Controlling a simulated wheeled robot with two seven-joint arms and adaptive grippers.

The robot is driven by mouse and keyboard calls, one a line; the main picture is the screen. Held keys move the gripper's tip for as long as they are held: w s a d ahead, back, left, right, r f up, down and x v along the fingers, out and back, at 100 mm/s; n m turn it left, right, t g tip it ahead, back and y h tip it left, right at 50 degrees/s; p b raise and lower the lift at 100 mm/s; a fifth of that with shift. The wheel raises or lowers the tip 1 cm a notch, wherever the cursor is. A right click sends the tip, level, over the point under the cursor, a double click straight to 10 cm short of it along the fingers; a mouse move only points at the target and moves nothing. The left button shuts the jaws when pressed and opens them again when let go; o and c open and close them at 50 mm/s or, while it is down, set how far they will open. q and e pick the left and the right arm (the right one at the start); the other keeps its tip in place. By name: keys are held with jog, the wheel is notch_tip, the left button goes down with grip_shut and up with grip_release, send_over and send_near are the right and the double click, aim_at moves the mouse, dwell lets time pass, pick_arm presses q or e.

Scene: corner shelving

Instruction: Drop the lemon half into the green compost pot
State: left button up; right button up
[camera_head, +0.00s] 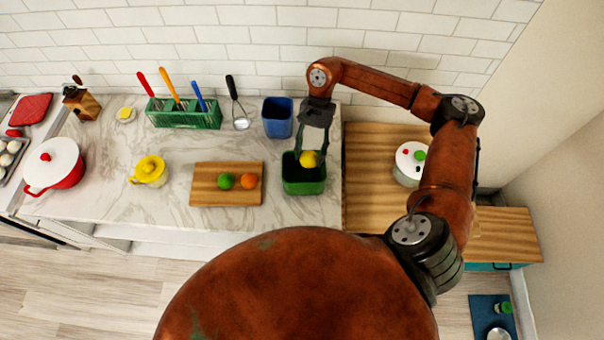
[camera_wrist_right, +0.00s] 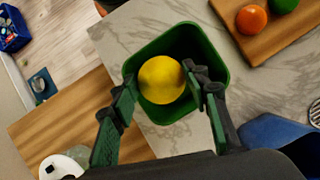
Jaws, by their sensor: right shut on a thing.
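The yellow lemon half (camera_head: 309,159) is between the fingers of my right gripper (camera_head: 313,148), which is shut on it. In the right wrist view the lemon half (camera_wrist_right: 162,80) sits between the two fingertips (camera_wrist_right: 164,88), with the pot's opening behind it. The green compost pot (camera_head: 303,183) stands on the marble counter near its right end. Its rim surrounds the lemon in the wrist view (camera_wrist_right: 222,62). I cannot tell exactly how far the lemon is above or inside the rim. My left gripper is not in view.
A blue pot (camera_head: 277,118) stands just behind the green pot. A cutting board (camera_head: 227,199) with a green and an orange fruit lies to the left. A wooden surface (camera_head: 372,150) with a white-lidded pot (camera_head: 407,168) is to the right. A green utensil rack (camera_head: 185,115) stands at the back.

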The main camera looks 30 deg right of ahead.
jog(key=o, duration=1.2)
jog(key=shift+r, duration=0.15)
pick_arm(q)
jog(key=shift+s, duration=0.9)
pick_arm(e)
jog(key=v, duration=1.1)
jog(key=shift+w+d+r, duration=0.1)
jog(key=shift+d+r, duration=0.05)
jog(key=shift+r, duration=0.2)
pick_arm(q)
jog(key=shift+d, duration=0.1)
